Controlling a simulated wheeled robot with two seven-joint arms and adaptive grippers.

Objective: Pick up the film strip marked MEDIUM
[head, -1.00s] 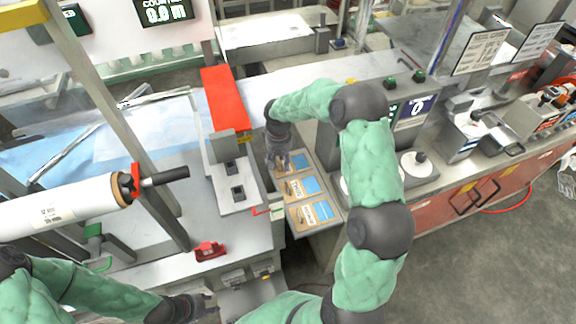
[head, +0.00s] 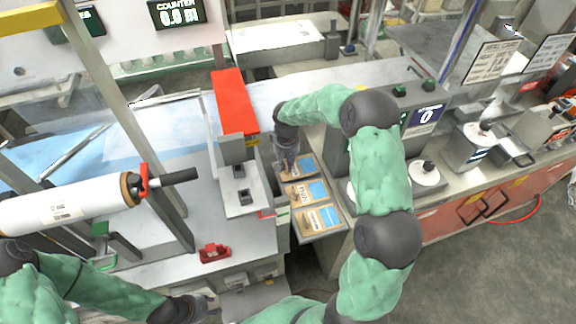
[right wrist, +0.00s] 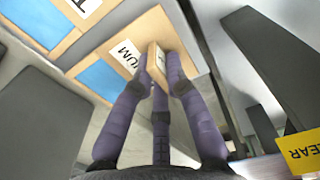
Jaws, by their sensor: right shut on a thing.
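My right gripper (head: 289,166) is low over the farthest of the cards on the small side shelf. In the right wrist view its purple fingers (right wrist: 160,84) are shut on a small tan film strip (right wrist: 157,57) with a white label. The strip stands beside or against a tan card whose partly hidden white label (right wrist: 124,58) ends in "IUM". I cannot tell whether the strip is clear of the card. My left gripper (head: 207,304) is low at the bottom of the head view, partly cut off, and its fingers are too unclear to judge.
Two other tan cards with blue panels lie nearer, a middle card (head: 306,193) and a near card (head: 319,219). A grey stand (head: 239,172) and a red panel (head: 233,100) rise left of my right gripper. A yellow sign (right wrist: 300,152) stands close by in the wrist view.

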